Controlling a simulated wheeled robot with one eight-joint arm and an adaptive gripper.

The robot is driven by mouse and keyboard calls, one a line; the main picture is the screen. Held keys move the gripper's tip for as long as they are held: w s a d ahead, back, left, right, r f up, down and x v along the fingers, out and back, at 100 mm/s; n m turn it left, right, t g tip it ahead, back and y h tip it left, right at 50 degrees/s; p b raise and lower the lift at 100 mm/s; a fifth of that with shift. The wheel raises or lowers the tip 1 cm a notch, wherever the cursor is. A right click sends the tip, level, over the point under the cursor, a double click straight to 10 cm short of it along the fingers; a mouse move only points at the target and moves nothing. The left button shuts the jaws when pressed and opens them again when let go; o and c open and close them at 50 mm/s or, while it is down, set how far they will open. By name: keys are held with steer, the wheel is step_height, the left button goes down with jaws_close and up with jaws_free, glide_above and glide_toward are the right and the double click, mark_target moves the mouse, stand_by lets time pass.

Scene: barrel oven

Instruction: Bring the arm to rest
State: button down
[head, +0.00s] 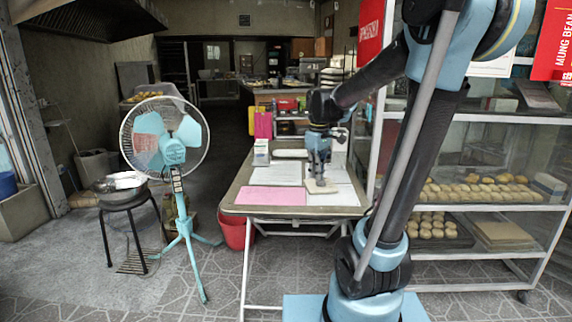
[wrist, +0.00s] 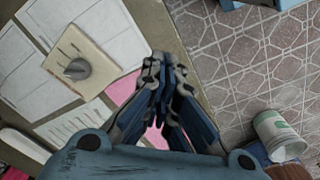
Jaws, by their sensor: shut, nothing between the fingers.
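My arm stretches from the right of the head view over a table (head: 231,200). My gripper (head: 319,180) points down above the table's right part. In the wrist view my gripper (wrist: 163,62) has its fingers together, with nothing between them. A beige plate with a dark round knob (wrist: 78,68) lies on papers to the left of the fingers in the wrist view, apart from them. In the head view the beige plate (head: 322,187) shows just below the gripper.
A pink sheet (head: 270,196) and white papers cover the table. A light-blue fan (head: 172,150) and a black stool (head: 128,195) stand to the left. A glass cabinet with buns (head: 480,192) stands at right. A white-green bucket (wrist: 277,133) is right of the table in the wrist view.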

steer(key=s+d+f+m, duration=0.2)
steer(key=s+f+m, duration=0.1)
steer(key=s, duration=0.4)
steer(key=s+d+f+m+t, duration=0.1)
steer(key=s+d+f+m, duration=0.2)
steer(key=s, duration=0.3)
steer(key=s+d+f+m, duration=0.3)
steer(key=s+f, duration=0.2)
steer(key=s, duration=0.2)
steer(key=shift+s+f+t, duration=0.2)
steer(key=shift+s+t, duration=0.15)
steer(key=shift+t, duration=0.05)
steer(key=shift+d, duration=0.1)
steer(key=shift+w+f, duration=0.2)
steer(key=shift+w, duration=0.25)
